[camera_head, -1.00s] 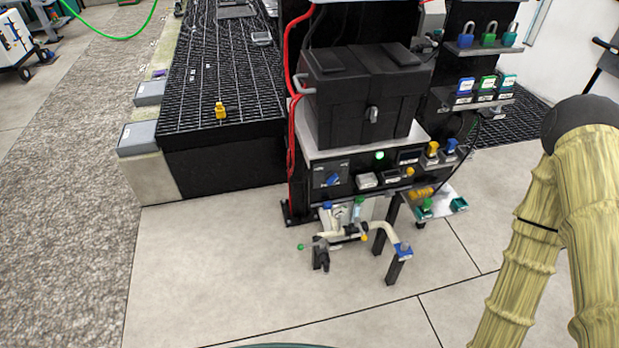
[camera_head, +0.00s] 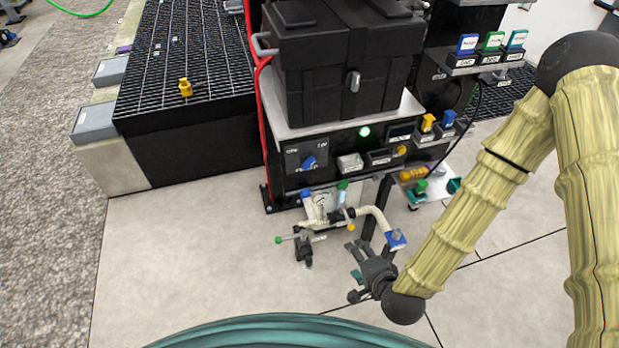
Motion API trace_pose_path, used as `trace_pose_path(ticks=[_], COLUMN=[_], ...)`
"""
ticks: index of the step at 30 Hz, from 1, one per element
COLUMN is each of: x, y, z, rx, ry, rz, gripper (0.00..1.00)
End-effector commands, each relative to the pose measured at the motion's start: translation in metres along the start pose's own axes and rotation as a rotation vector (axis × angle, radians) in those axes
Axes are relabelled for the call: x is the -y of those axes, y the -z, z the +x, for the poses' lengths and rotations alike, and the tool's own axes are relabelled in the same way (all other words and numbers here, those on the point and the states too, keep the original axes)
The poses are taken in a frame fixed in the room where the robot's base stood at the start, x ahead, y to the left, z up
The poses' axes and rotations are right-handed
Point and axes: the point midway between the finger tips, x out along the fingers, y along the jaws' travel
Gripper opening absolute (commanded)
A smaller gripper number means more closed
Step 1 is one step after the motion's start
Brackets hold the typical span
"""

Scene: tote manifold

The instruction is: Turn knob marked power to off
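A blue knob (camera_head: 309,162) sits on a dark square plate at the left of the black control panel (camera_head: 330,143), below the black case. Its small white markings are too small to read, so I cannot tell which one it points at. My gripper (camera_head: 354,262) is low in front of the panel, below and to the right of the knob and apart from it. It is dark, with fingers toward the left. The fingers look spread with nothing between them. A pipe manifold (camera_head: 335,221) with a gauge stands between my gripper and the panel.
A black case (camera_head: 340,65) rests on the shelf above the panel. A green light (camera_head: 364,132) glows on the panel. Red hoses (camera_head: 264,120) run along the panel's left side.

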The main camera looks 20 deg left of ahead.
Motion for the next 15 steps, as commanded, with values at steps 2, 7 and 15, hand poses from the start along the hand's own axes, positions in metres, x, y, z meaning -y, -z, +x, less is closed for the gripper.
trace_pose_path(ticks=[2,7,15], x=[0.030,0.106,0.179], y=[-0.011,-0.031,-0.048], z=[0.023,0.038,0.031], rx=[0.004,0.065,0.199], ry=[0.134,0.400,0.645], rz=[0.139,0.452,0.766], gripper=[0.62,0.62,0.62])
